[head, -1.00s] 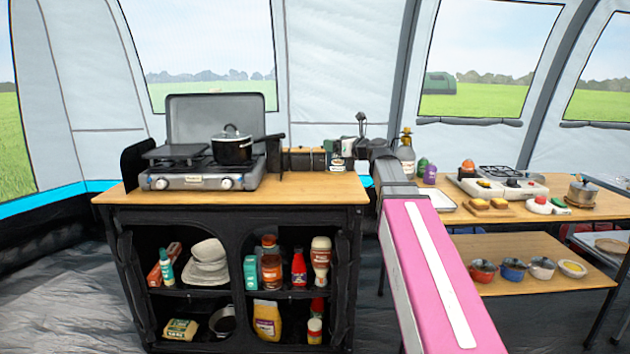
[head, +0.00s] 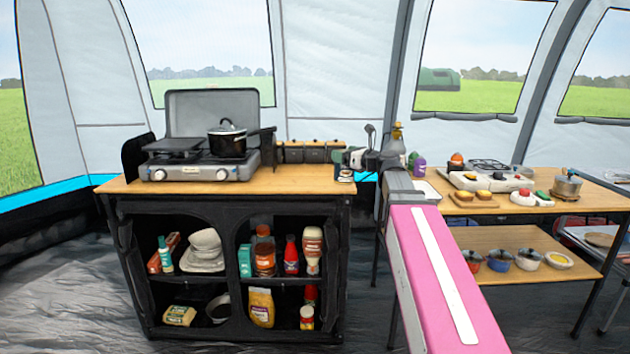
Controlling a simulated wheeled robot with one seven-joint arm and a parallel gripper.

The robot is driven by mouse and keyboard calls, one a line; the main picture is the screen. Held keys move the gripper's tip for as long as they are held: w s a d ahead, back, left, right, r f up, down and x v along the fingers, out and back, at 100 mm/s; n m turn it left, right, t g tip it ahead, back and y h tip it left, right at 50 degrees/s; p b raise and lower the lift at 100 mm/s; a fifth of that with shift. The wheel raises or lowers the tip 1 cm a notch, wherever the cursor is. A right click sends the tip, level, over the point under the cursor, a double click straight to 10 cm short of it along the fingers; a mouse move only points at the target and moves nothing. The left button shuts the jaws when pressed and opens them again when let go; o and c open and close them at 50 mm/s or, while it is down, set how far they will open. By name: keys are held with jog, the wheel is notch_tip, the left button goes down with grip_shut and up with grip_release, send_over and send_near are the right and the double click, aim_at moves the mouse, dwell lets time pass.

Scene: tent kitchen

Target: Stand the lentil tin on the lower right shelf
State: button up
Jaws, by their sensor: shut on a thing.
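My gripper (head: 347,160) is at the end of my pink arm, by the right end of the cabinet's wooden top. It is shut on a small tin (head: 345,175) with a pale label, seen just below the fingers; the label is too small to read. The tin appears upright at the counter's right edge; I cannot tell whether it touches the top. The lower right shelf (head: 283,326) is in the black cabinet below.
The shelf above holds bottles and a teal box (head: 245,261). A two-level table (head: 500,238) stands at right. Floor in front is open.

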jog(key=s+d+f, duration=0.3)
jog(key=s+f, duration=0.2)
jog(key=f, duration=0.3)
jog(key=s+d+f+n+g+y, duration=0.1)
jog(key=s+d+f, duration=0.1)
jog(key=s+f, duration=0.3)
jog(key=s+d+f+g, duration=0.1)
jog(key=s+d+f, duration=0.2)
jog(key=f, duration=0.8)
jog(key=shift+s+d+f+n+y, duration=0.3)
jog(key=shift+s+n+y, duration=0.1)
jog(key=shift+s, duration=0.55)
jog(key=shift+a, duration=0.1)
